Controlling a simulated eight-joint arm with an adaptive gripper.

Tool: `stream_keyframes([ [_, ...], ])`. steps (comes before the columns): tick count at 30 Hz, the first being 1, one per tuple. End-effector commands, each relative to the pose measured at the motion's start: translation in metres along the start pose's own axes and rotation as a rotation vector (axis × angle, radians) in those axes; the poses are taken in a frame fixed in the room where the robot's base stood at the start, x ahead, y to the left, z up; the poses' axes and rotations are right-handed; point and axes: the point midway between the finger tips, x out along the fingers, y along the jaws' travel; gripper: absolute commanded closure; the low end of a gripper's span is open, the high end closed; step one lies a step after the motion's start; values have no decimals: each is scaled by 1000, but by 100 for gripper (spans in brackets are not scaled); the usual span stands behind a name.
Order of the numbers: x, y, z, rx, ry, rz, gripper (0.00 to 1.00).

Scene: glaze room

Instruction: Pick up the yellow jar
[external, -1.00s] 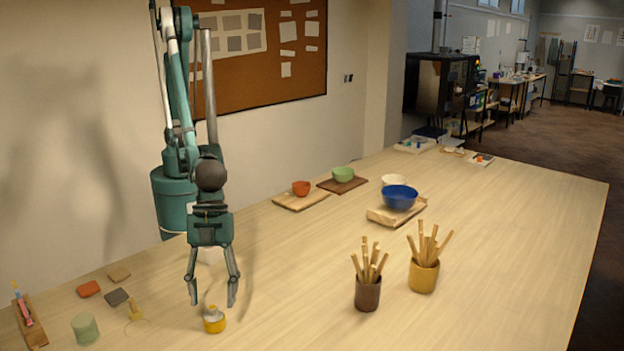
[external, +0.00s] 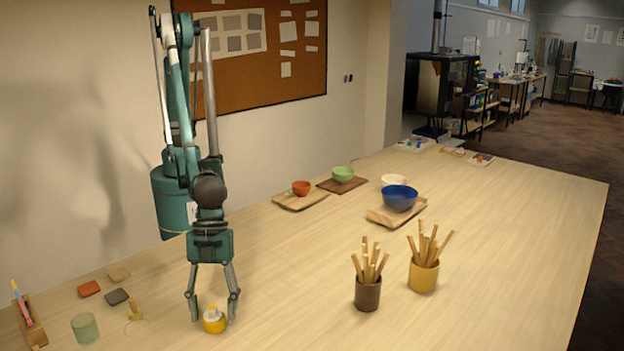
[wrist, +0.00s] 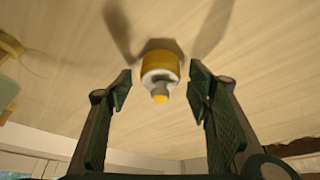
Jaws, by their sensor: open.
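The small yellow jar (external: 214,321) with a pale top and a yellow knob stands on the table near the front edge of the external view. My gripper (external: 212,319) is open and pointing down, with its two fingers on either side of the jar. In the wrist view the jar (wrist: 160,68) shows between and just beyond the open fingertips (wrist: 160,80), with clear gaps on both sides. Neither finger visibly touches it.
A green cylinder (external: 85,328) and small tiles (external: 117,297) lie to the left. A brown cup (external: 367,293) and a mustard cup (external: 424,276) with sticks stand to the right. Bowls on boards sit farther back. The table between is clear.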

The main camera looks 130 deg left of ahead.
Motion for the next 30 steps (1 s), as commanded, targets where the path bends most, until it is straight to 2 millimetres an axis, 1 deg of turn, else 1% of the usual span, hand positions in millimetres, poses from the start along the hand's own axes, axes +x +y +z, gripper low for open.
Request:
stream_keyframes([
  [3,8,0,0,0,0,0,50],
  [6,11,0,0,0,0,0,50],
  [23,12,0,0,0,0,0,50],
  [24,12,0,0,0,0,0,51],
  [26,12,0,0,0,0,0,59],
  [30,12,0,0,0,0,0,77],
])
